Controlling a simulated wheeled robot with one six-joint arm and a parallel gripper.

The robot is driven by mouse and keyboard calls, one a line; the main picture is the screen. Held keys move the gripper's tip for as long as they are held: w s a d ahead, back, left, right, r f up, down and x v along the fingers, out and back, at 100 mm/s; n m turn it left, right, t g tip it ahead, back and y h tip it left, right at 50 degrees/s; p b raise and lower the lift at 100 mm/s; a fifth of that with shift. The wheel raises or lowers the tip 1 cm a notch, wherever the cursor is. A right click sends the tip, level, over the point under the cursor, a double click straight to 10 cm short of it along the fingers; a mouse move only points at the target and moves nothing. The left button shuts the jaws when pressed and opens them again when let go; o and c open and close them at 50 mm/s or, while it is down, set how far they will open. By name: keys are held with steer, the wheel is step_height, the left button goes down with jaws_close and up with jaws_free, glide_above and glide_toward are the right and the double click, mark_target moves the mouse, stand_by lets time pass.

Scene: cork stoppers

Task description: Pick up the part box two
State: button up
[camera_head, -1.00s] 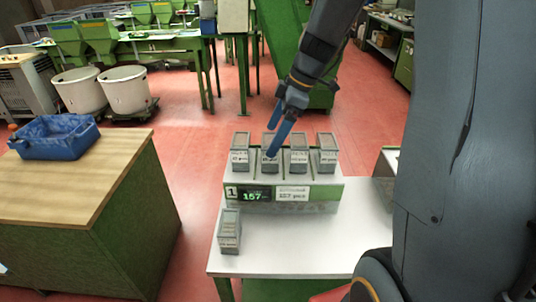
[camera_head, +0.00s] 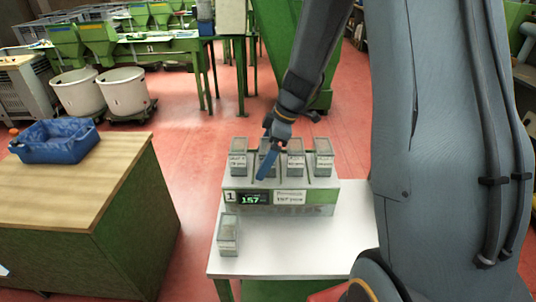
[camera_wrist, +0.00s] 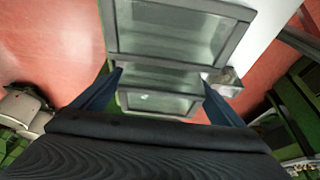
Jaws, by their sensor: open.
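Several grey clear-windowed part boxes stand in a row on a green and grey rack (camera_head: 318,208). The second box from the left (camera_head: 275,168) is partly hidden behind my gripper (camera_head: 264,172) in the head view. The first box (camera_head: 238,160), third box (camera_head: 295,160) and fourth box (camera_head: 323,160) show more clearly. My gripper is open, its blue fingers pointing down over the row. In the wrist view, my gripper (camera_wrist: 162,82) has a finger on each side of a grey-framed box face (camera_wrist: 158,102). A larger grey-framed face (camera_wrist: 178,32) is above it. Contact cannot be told.
A single grey box (camera_head: 228,236) stands at the front left of the white table (camera_head: 290,258). The rack has a display reading 157. A wooden-topped bench (camera_head: 70,190) with a blue bin (camera_head: 55,140) is to the left. Red floor lies between.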

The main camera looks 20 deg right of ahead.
steer(key=shift+a+f, duration=0.1)
steer(key=shift+f, duration=0.15)
steer(key=shift+c, duration=0.2)
steer(key=c, duration=1.2)
